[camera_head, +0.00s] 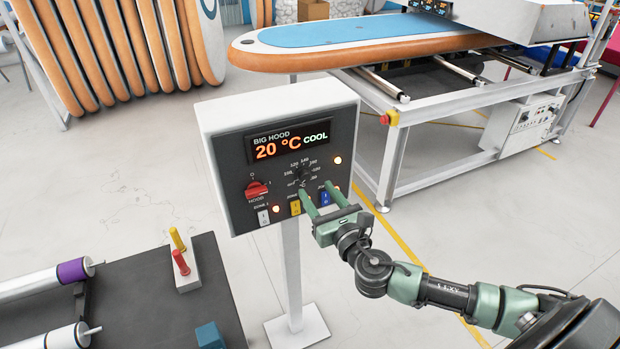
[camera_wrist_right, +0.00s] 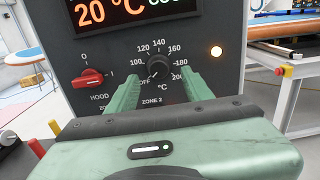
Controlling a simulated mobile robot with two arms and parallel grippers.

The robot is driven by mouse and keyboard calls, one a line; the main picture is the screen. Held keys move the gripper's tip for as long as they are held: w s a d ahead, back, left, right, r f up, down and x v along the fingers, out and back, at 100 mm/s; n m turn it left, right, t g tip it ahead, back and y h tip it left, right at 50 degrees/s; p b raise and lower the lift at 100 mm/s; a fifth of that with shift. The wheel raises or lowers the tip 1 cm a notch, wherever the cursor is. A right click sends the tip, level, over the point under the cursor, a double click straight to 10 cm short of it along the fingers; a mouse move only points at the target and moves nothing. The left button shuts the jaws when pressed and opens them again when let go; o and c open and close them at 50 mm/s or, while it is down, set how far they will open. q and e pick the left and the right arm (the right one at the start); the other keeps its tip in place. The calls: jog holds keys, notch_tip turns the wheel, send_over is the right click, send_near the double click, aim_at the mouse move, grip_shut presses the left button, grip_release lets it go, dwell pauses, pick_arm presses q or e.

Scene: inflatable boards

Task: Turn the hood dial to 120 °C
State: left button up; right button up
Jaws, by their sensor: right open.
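The hood control box (camera_head: 225,190) stands on a white post, and its display (camera_head: 290,142) reads "BIG HOOD 20 °C COOL". The black temperature dial (camera_wrist_right: 158,68) sits inside a printed scale with marks from OFF through 100, 120, 140, 160, 180 to 200. Its pointer appears turned to the lower left, near OFF. My right gripper (camera_head: 325,200) is open in front of the panel. In the right wrist view its green fingers (camera_wrist_right: 157,85) are at either side of the dial, apart from it as far as I can tell. My left gripper is not in view.
A red hood switch (camera_head: 258,188) is left of the dial, with white, yellow and blue zone switches (camera_head: 296,207) below. Indicator lamps glow. A bench with rollers (camera_head: 40,285) is at lower left. A frame table (camera_head: 400,120) carrying an orange-edged board stands behind right.

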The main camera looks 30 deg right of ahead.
aim_at(306, 178)
jog(key=w+p, duration=0.1)
jog(key=w, duration=0.3)
jog(key=shift+w+r, duration=0.1)
jog(key=shift+r, duration=0.05)
jog(key=shift+w, duration=0.45)
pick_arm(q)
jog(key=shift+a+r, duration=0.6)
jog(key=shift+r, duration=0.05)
pick_arm(e)
grip_shut()
